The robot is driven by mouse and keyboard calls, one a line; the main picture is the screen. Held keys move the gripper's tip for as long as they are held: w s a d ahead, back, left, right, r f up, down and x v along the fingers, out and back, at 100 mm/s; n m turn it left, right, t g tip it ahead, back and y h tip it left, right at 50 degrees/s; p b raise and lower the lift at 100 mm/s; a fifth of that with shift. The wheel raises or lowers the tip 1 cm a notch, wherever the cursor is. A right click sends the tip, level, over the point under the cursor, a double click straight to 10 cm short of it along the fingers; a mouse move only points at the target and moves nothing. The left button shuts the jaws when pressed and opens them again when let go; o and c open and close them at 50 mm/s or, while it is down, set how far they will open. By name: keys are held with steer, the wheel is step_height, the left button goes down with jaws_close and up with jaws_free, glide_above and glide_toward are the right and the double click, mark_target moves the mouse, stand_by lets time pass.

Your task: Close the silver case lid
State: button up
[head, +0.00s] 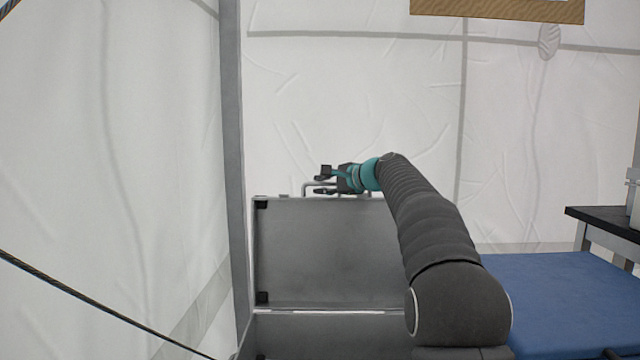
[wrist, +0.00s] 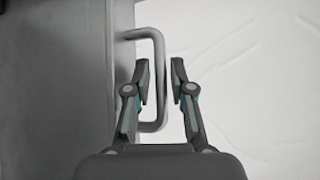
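The silver case lid (head: 320,250) stands upright and open above the case base (head: 310,335) in the head view. A bent metal handle (head: 306,184) sits on the lid's top edge. My gripper (head: 322,181) is at the top of the lid, by the handle. In the wrist view, the handle (wrist: 160,70) runs beside the left finger of my gripper (wrist: 161,75). The fingers are apart, with a gap between them. The handle's outer bar shows in that gap, and I cannot tell whether a finger touches it. The lid (wrist: 60,90) fills the left side of the wrist view.
A blue surface (head: 560,300) lies to the right of the case, with a dark-topped table (head: 605,222) beyond it. A grey pole (head: 234,160) stands at the lid's left. A dark cable (head: 90,300) crosses the lower left. White tent walls (head: 350,100) are behind.

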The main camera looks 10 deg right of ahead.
steer(key=shift+w+a+f, duration=0.1)
steer(key=shift+w+a, duration=0.15)
steer(key=shift+w, duration=0.1)
jaws_close()
steer(key=shift+f, duration=0.1)
